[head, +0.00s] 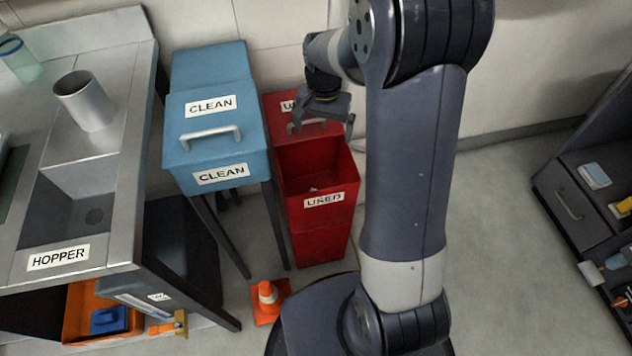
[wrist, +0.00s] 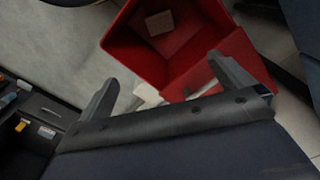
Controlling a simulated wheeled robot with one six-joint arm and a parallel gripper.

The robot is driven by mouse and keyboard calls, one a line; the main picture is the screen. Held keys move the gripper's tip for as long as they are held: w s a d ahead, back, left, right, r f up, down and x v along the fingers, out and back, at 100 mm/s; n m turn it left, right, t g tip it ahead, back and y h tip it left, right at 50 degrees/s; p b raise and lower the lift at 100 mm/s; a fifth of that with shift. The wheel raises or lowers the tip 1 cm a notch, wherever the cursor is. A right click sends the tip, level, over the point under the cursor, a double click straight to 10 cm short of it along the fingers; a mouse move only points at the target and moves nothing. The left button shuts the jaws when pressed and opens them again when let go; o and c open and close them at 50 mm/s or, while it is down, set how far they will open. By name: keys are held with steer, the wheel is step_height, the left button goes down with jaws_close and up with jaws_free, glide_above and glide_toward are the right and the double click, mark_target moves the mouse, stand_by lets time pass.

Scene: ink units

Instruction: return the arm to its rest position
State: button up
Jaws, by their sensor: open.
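My gripper (head: 318,122) is above the red bin labelled USED (head: 316,226) in the head view, close to the bin's back part. In the wrist view my gripper (wrist: 168,95) has its two fingers spread wide apart with nothing held between them. The red bin (wrist: 133,52) shows below the fingers, with a pale flat item (wrist: 158,22) on its floor. A second whitish thing lies near the bin's edge, partly hidden by the gripper. My arm rises in front of the bin's right side in the head view.
A blue CLEAN box (head: 215,146) stands on legs left of the bin. A steel HOPPER bench (head: 110,200) is farther left. An orange cone (head: 267,298) stands on the floor by my base. Dark shelving (head: 580,190) is at the right, with clear floor between.

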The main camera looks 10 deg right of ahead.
steer(key=shift+f, duration=0.15)
step_height(320, 180, down, 10)
steer(key=b, duration=0.2)
steer(key=shift+r+p, duration=1.9)
steer(key=shift+r, duration=0.5)
